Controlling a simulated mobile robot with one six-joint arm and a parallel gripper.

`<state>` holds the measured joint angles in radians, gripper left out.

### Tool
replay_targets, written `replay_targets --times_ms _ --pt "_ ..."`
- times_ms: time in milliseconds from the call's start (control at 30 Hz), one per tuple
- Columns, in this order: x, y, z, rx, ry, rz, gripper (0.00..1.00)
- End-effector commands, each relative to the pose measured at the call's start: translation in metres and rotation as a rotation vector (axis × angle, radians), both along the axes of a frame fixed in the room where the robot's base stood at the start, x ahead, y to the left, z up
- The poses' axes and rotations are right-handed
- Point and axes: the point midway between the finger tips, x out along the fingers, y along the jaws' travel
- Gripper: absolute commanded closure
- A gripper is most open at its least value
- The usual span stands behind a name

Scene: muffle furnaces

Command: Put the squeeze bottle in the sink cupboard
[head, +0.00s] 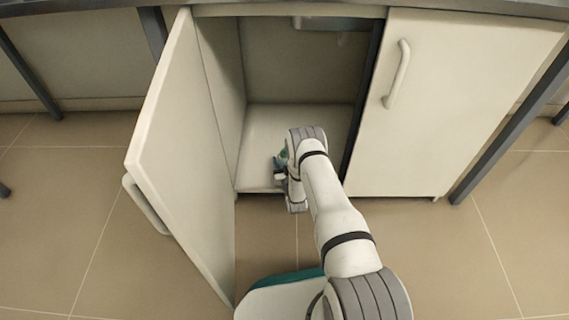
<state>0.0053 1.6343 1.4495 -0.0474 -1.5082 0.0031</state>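The sink cupboard (270,118) stands open, with its left door swung out towards me and its floor bare apart from what is at my arm. My gripper (280,168) is small and dark, at the front of the cupboard opening, partly hidden by my arm's wrist. A small green-teal thing (284,155) shows right at the gripper, over the cupboard floor. It may be the squeeze bottle, but it is mostly hidden by my arm. I cannot tell whether the fingers are closed on it or whether it touches the cupboard floor.
The open left door (180,150) stands close to the left of my arm. The right door (440,105) is shut. Dark table legs stand at both sides. The cupboard floor (300,122) behind my gripper is clear.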

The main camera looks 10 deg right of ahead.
Motion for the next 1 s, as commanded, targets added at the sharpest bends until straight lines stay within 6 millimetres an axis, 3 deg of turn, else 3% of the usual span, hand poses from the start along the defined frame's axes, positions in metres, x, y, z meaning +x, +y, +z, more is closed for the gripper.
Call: replay_targets --times_ms 267,300,533,867,1000 --pt "0.000 -0.001 -0.002 0.000 -0.001 -0.001 0.96" --pt "0.000 -0.001 -0.002 0.000 -0.001 -0.001 0.45" --pt "0.000 -0.001 -0.002 0.000 -0.001 -0.001 0.26" --pt "0.000 -0.001 0.003 0.000 -0.001 -0.002 0.25" --pt "-0.022 -0.003 0.004 0.000 0.003 -0.002 0.25"
